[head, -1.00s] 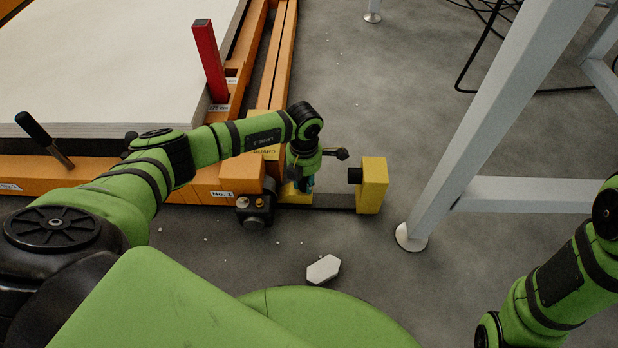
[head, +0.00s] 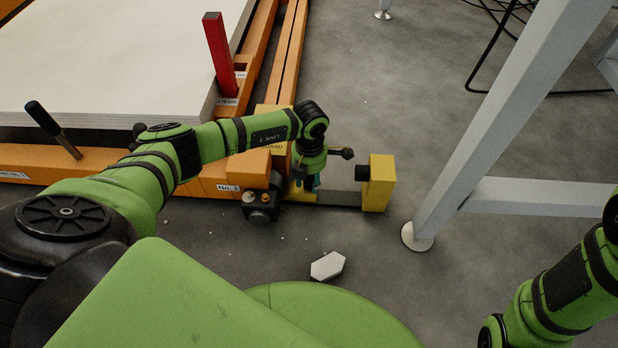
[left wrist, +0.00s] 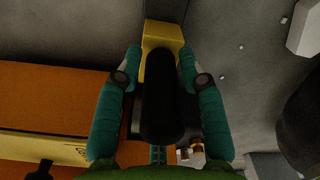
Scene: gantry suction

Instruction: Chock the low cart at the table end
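The low cart is orange (head: 85,165), with a label on its near beam. A yellow end block (head: 379,183) with a black bumper stands past its right corner on a dark flat bar (head: 338,199). My left gripper (head: 306,186) points down at that corner, its fingers mostly hidden in the head view. In the left wrist view, its two teal fingers (left wrist: 162,72) stand apart on either side of a black rounded handle (left wrist: 164,105), with yellow beyond. Firm contact cannot be made out. A dark knobbed lever (head: 341,153) shows right of the gripper. My right gripper is out of frame.
White boards (head: 100,60) lie on the cart beside a red post (head: 219,55) and a black-handled lever (head: 42,120). A grey table leg (head: 480,140) stands right of the yellow block. A white hexagonal piece (head: 327,266) lies on open floor.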

